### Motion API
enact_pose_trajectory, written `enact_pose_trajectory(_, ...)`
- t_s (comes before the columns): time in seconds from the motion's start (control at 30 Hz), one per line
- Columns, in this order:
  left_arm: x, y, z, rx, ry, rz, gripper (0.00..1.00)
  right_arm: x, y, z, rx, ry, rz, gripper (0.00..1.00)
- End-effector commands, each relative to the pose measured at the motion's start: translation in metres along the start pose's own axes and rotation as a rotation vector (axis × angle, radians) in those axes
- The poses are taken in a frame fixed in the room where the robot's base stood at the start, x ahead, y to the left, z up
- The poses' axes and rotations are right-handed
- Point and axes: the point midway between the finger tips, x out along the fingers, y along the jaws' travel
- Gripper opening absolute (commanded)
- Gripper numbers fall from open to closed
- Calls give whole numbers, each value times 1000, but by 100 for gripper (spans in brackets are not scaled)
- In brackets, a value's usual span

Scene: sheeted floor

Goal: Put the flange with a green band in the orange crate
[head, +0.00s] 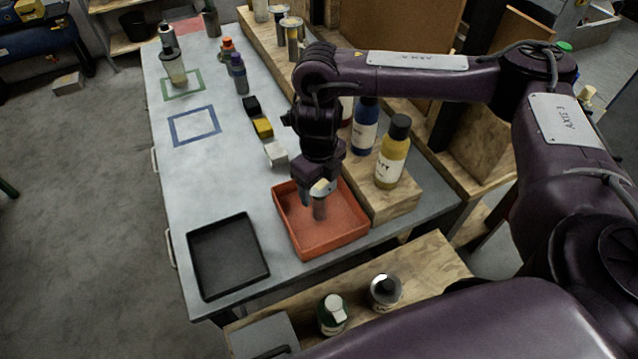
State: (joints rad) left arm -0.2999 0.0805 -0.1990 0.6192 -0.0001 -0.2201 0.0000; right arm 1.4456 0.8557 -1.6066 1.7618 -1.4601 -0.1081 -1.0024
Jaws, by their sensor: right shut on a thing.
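My right gripper (320,186) points down over the orange crate (355,241), near its back wall. It is shut on a small part, seemingly the flange (319,208), with a pale top and a brownish-grey cylindrical lower end. The jaws partly hide this part, and I cannot make out a green band on it. Its lower end shows against the crate's interior; I cannot tell whether it touches the floor of the crate. No other object shows in the crate. My left gripper is not in view.
A black tray (228,256) stands left of the crate. Blue (365,128) and yellow (392,155) bottles stand on a wooden ledge at right. Black, yellow and white blocks (276,153) lie behind the crate. The table around the blue square outline (194,125) is clear.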

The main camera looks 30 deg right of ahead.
Motion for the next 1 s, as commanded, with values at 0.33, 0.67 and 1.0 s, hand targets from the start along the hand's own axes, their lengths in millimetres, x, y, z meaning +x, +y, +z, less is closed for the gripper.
enact_pose_trajectory(0.33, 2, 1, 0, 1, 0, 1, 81, 3, 0, 0, -1, 0, 0, 68)
enact_pose_trajectory(0.67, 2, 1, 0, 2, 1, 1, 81, 2, 0, 0, -1, 0, 0, 87)
enact_pose_trajectory(1.0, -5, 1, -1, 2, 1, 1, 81, -23, 0, 2, -4, -5, -3, 87)
